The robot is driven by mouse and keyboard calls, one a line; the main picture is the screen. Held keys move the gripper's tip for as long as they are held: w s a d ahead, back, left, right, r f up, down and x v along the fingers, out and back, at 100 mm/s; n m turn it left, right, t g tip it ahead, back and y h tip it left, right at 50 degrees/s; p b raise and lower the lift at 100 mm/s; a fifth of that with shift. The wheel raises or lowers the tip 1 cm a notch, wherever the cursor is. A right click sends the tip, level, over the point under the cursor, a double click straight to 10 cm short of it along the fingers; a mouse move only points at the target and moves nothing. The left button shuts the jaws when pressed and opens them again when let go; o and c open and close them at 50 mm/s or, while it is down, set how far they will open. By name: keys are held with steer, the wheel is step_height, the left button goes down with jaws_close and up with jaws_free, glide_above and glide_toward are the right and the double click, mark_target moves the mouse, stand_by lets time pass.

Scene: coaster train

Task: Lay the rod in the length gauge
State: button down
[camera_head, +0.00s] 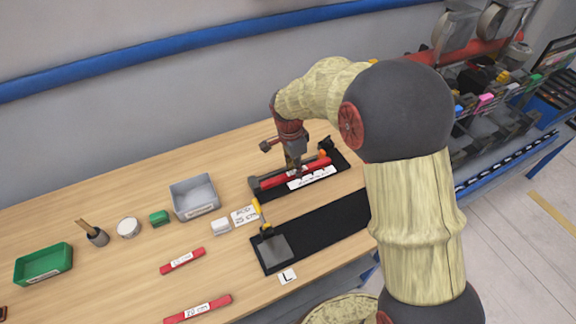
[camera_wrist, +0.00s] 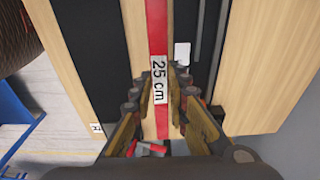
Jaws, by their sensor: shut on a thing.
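My gripper (camera_head: 297,170) is shut on a red rod (camera_head: 273,181) near its middle. In the wrist view the fingertips (camera_wrist: 160,80) close on both sides of the rod (camera_wrist: 157,30), whose label reads 25 cm. The length gauge (camera_head: 340,159) is a black tray with a white label, at the back right of the table. In the head view the rod overlaps it, roughly parallel. In the wrist view the gauge (camera_wrist: 206,55) lies to the right of the rod, which appears over bare wood. The rod's height is hard to tell.
A black mat (camera_head: 335,222) with a yellow-handled tool (camera_head: 275,246) lies in front. Two other red rods (camera_head: 182,261) (camera_head: 198,309) lie front left. A grey bin (camera_head: 194,198), a green tray (camera_head: 43,264) and small items stand left. A blue rail (camera_head: 150,50) runs along the wall.

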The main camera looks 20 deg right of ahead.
steer(key=w+f, duration=0.2)
steer(key=w, duration=0.1)
steer(key=w+f, duration=0.5)
steer(key=w, duration=0.2)
steer(key=shift+w+d+f+b, duration=0.1)
steer(key=shift+d+f+b, duration=0.15)
steer(key=shift+f+b, duration=0.15)
steer(key=shift+w+f, duration=0.25)
steer(key=shift+f, duration=0.15)
steer(key=shift+w+f, duration=0.1)
steer(key=shift+f, duration=1.4)
